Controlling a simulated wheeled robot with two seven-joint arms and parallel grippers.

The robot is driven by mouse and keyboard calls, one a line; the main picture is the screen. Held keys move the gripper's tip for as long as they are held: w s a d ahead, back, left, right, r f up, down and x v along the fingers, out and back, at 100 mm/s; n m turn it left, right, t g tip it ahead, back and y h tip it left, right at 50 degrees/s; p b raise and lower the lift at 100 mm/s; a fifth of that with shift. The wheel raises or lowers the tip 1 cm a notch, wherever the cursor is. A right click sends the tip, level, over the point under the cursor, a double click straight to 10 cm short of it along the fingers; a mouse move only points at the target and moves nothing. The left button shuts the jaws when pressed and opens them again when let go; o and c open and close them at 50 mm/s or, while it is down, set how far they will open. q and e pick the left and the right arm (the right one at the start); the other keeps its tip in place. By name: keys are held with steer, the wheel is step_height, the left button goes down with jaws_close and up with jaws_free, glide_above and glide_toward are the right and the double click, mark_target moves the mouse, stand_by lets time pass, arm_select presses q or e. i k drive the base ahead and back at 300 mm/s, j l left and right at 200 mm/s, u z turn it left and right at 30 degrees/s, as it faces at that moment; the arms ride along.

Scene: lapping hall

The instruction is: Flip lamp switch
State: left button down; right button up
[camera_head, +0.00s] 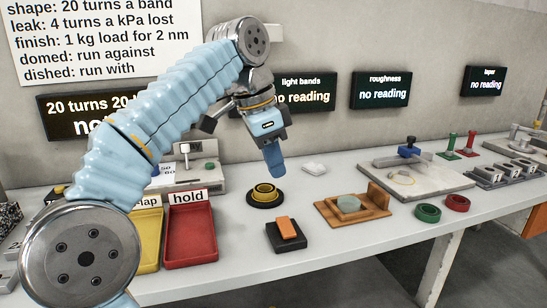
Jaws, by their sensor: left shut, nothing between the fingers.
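A small black box with a tilted orange rocker on top (288,230), which looks like the lamp switch, sits near the front edge of the bench. No lamp that I can clearly make out shows beside it. My left gripper (274,165) hangs in the air pointing down, behind and above the switch and apart from it. Its blue fingers are shut with nothing between them. My right gripper is not in view.
A black and yellow round piece (264,194) sits on the bench behind the switch. A red tray (191,262) is left, a wooden fixture (325,209) right. Dark display panels (381,91) hang on the wall. Clear bench lies just around the switch.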

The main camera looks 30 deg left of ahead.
mark_target(285, 227)
steer(key=k, duration=1)
